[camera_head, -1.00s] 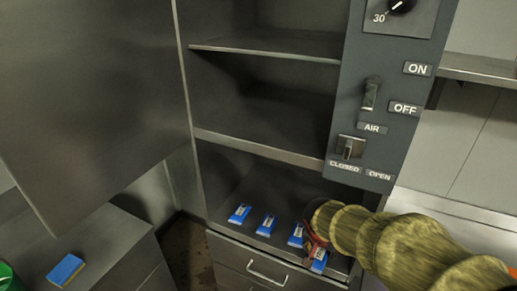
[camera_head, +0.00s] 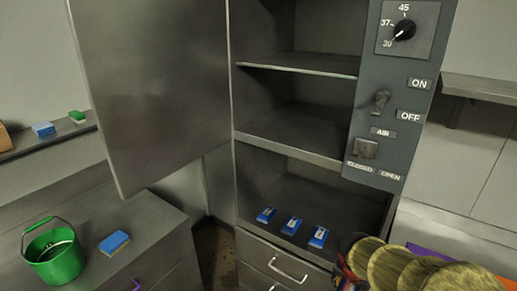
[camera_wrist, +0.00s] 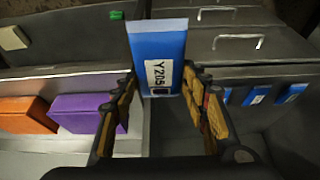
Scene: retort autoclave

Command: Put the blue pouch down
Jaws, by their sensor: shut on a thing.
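My gripper (camera_wrist: 158,98) is shut on a blue pouch (camera_wrist: 158,50) with a white label reading "Y205". The pouch stands out beyond the fingertips in the wrist view, with a finger on either side. In the head view my gripper (camera_head: 350,270) is at the lower right, in front of the cabinet's right edge; the held pouch is hard to make out there. Three more blue pouches (camera_head: 291,225) lie in a row on the cabinet's lowest shelf (camera_head: 330,200). They also show at the right of the wrist view (camera_wrist: 258,95).
The cabinet door (camera_head: 150,90) stands open to the left. A left counter holds a green bucket (camera_head: 54,262) and a blue-yellow sponge (camera_head: 114,242). Purple (camera_wrist: 82,112) and orange (camera_wrist: 28,116) boxes lie on a surface right of the cabinet. Upper shelves (camera_head: 290,145) are empty.

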